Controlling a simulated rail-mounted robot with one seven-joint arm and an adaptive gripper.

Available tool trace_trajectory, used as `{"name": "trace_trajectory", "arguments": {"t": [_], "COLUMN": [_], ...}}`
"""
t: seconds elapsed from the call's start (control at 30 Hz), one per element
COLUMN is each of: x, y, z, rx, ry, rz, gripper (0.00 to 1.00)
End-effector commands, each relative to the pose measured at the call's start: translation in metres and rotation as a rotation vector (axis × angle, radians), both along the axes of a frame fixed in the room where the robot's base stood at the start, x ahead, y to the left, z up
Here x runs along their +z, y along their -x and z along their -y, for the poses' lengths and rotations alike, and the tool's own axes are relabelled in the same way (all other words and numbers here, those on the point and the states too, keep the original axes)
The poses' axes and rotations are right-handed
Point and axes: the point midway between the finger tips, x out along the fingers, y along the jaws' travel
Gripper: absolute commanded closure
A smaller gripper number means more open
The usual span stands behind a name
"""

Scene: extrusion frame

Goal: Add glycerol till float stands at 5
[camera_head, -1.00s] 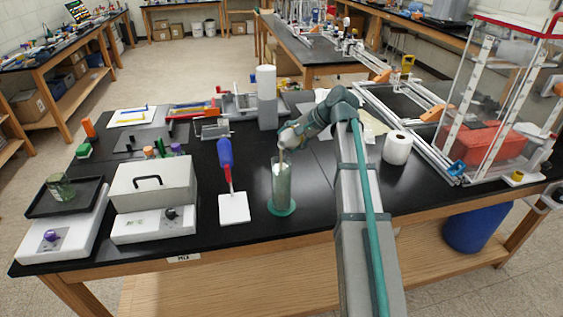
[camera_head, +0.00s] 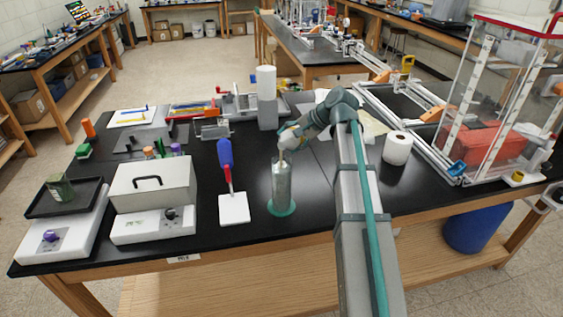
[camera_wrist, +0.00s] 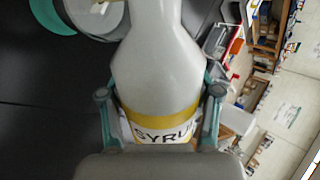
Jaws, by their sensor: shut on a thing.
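My gripper (camera_wrist: 160,98) is shut on a whitish bottle (camera_wrist: 158,65) with a yellow band and a label reading "SYRU", partly cut off by my gripper. The bottle is tipped, with its neck toward a tall clear cylinder (camera_head: 282,187) on a round teal base (camera_head: 284,208). In the head view my gripper (camera_head: 292,134) is just above the cylinder's mouth. The cylinder's round end and teal base also show at the top left of the wrist view. I cannot make out a float, scale or liquid level. No label reading glycerol shows.
A blue-handled tool with a white plate (camera_head: 234,208) lies left of the cylinder. A grey box (camera_head: 152,186), a white device with a black tray (camera_head: 66,198) and a green container (camera_head: 60,188) stand farther left. Bare black bench surrounds the cylinder.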

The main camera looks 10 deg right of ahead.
Motion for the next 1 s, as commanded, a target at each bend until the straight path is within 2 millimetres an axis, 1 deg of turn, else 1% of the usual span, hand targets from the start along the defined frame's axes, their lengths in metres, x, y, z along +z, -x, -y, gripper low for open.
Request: {"name": "trace_trajectory", "arguments": {"t": [0.1, 0.17, 0.27, 0.3, 0.4, 0.5, 0.67, 1.0], "x": [0.0, 0.004, 0.033, 0.03, 0.018, 0.014, 0.013, 0.017], "y": [0.0, -0.003, -0.002, 0.002, 0.005, 0.006, 0.007, 0.008], "z": [0.0, 0.001, -0.001, -0.003, -0.005, -0.006, -0.006, -0.008], "rx": [-0.001, -0.002, -0.001, 0.0, -0.001, -0.001, -0.001, -0.001], "ry": [0.004, -0.023, -0.144, -0.184, -0.231, -0.239, -0.266, -0.317], "rz": [0.005, -0.024, -0.144, -0.187, -0.232, -0.24, -0.267, -0.318], "gripper": [0.78, 0.78, 0.78, 0.78, 0.78, 0.78, 0.78, 0.78]}}
